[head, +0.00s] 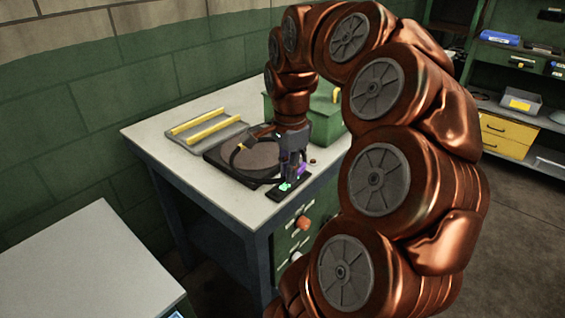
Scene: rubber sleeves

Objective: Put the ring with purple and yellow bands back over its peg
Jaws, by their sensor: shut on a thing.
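My gripper (292,163) points down over the front right part of the workbench, seen small in the head view. It is shut on a dark ring. A purple patch (303,170) shows beside the fingers, and a small yellow-orange patch (240,147) shows on a dark curved band to the left; these look like the ring's bands. The ring's outline is partly hidden by my gripper and blends with the black base (217,158) under a brown round disc (262,153). I cannot make out the peg.
A small black plate (280,194) with a bright green part lies at the bench's front edge. A grey tray with yellow bars (205,122) is at the back left, a green box (327,118) behind my gripper. Bare bench top (150,131) shows at left. My arm hides the right.

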